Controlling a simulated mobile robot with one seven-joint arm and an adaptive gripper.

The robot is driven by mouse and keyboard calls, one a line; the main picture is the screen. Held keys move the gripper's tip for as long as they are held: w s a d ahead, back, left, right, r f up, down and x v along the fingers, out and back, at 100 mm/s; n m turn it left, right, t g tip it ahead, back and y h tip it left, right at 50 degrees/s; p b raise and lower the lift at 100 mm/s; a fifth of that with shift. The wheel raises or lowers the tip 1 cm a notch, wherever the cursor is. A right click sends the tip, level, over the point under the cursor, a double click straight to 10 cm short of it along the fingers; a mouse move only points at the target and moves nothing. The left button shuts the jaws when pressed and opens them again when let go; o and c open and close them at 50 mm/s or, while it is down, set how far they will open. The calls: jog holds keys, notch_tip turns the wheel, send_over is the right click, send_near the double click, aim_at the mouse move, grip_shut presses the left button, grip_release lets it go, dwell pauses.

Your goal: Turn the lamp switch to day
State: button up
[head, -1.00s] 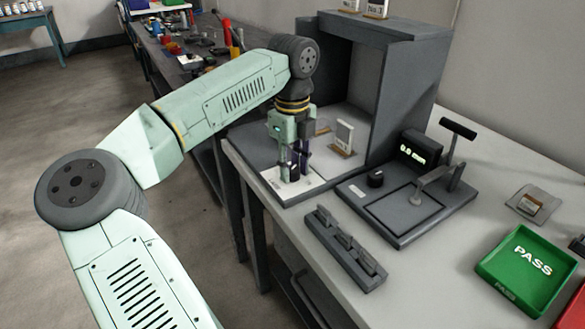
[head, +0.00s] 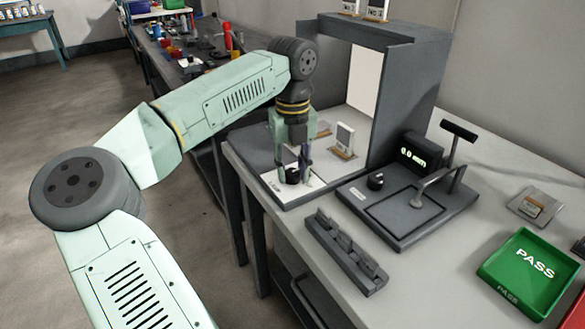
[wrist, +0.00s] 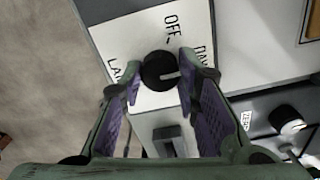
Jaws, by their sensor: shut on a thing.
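The lamp switch is a round black knob (wrist: 158,68) on a white plate (wrist: 118,30) with OFF above it, a partly hidden label reading like DAY at right and one starting LA at left. Its white mark points right, towards the DAY side. My gripper (wrist: 160,80) is shut on the knob, a purple-padded finger on each side. In the head view my gripper (head: 293,160) points down over the plate at the front left of the grey light booth (head: 418,80). The dark knob (head: 292,176) shows between the fingertips.
A white card on a small stand (head: 344,138) is inside the booth, close right of my gripper. A measuring device (head: 375,215) with a lever stands to the right. A grey slotted rack (head: 345,255) and a green PASS tray (head: 530,270) lie nearer the front.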

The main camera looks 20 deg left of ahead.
aim_at(292, 172)
dwell(0.3)
jog(key=o, duration=1.2)
notch_tip(292, 172, up, 12)
jog(key=shift+r, duration=0.1)
